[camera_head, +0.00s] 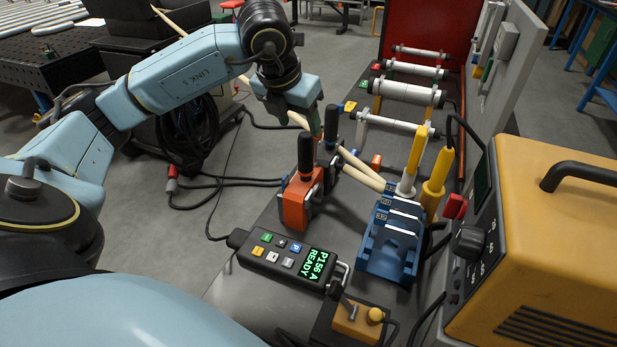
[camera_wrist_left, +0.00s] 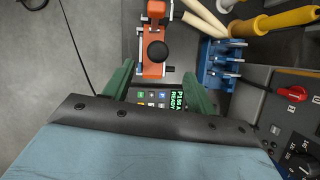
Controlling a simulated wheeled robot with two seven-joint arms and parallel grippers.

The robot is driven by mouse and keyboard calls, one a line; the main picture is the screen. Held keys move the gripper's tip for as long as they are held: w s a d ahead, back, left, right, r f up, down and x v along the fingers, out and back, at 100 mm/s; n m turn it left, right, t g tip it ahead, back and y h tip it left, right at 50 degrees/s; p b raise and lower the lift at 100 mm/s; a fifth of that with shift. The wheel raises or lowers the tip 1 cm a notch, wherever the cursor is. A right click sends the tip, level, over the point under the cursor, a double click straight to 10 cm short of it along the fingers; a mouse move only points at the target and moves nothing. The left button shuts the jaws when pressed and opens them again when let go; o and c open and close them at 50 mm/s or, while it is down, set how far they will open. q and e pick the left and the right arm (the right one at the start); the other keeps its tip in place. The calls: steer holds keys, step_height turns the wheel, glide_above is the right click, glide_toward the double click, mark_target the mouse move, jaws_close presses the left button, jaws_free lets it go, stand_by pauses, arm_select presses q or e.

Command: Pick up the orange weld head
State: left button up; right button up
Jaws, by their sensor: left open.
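The orange weld head (camera_head: 296,204) stands upright on the dark bench, with black handles rising from it. In the left wrist view the orange weld head (camera_wrist_left: 153,68) lies just beyond my fingertips, its round black knob facing the camera. My left gripper (camera_head: 312,122) hangs above and behind it in the head view, apart from it as far as I can tell. In the left wrist view the green fingers of my left gripper (camera_wrist_left: 158,82) are spread apart with nothing between them. My right gripper is not in view.
A control pendant (camera_head: 287,262) reading READY lies in front of the weld head. A blue slotted holder (camera_head: 386,249) stands to its right. A yellow power unit (camera_head: 553,260) fills the right side. Wooden-coloured rods (camera_head: 361,170) lie close behind. Rollers (camera_head: 410,96) line the bench's far end.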

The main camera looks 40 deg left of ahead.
mark_target(305, 149)
arm_select(q)
steer(key=x, duration=0.4)
steer(key=shift+f, duration=0.25)
steer(key=x, duration=0.4)
steer(key=shift+s+a+f+p, duration=0.15)
steer(key=shift+a+p, duration=0.1)
steer(key=shift+p, duration=0.15)
steer(key=shift+w+f, duration=0.2)
steer(key=shift+f, duration=0.25)
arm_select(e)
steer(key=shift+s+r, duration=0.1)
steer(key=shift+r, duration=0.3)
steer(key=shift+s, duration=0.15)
arm_select(q)
steer(key=c, duration=0.4)
jaws_close()
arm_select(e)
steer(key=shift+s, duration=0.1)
